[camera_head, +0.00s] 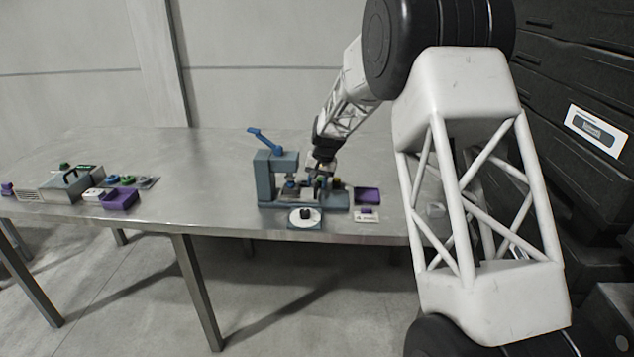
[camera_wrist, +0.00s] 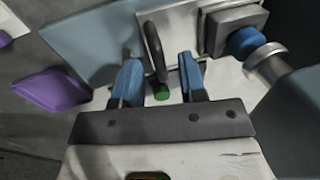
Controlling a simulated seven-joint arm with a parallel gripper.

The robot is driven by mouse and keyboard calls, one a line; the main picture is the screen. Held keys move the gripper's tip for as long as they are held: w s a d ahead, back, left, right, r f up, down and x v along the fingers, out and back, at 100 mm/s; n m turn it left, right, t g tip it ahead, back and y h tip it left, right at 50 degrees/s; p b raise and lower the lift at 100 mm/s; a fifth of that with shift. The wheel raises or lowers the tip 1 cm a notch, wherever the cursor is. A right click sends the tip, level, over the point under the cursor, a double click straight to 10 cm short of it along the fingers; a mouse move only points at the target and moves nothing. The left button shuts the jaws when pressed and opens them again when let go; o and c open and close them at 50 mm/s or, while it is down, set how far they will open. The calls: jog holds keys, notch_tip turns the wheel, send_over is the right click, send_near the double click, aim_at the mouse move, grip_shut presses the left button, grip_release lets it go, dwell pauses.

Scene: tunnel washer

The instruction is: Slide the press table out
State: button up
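The press (camera_head: 265,178) is a blue-grey machine with a raised blue lever (camera_head: 265,139), standing near the front edge of the metal table. Gaps show between fingers and handle. In the head view, my gripper (camera_head: 318,172) partly hides the press table.
A purple tray (camera_head: 367,195) stands right of the press; it also shows in the wrist view (camera_wrist: 50,90). A white disc on a plate (camera_head: 304,217) lies in front. A grey box (camera_head: 65,186) and small parts are far left. The middle of the metal table (camera_head: 205,170) is clear.

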grip_shut()
dwell(0.3)
jog(key=d, duration=1.1)
jog(key=shift+d, duration=0.25)
grip_release()
notch_tip(320, 180, up, 8)
jog(key=d, duration=0.1)
jog(key=shift+d+f, duration=0.2)
jog(key=shift+d, duration=0.1)
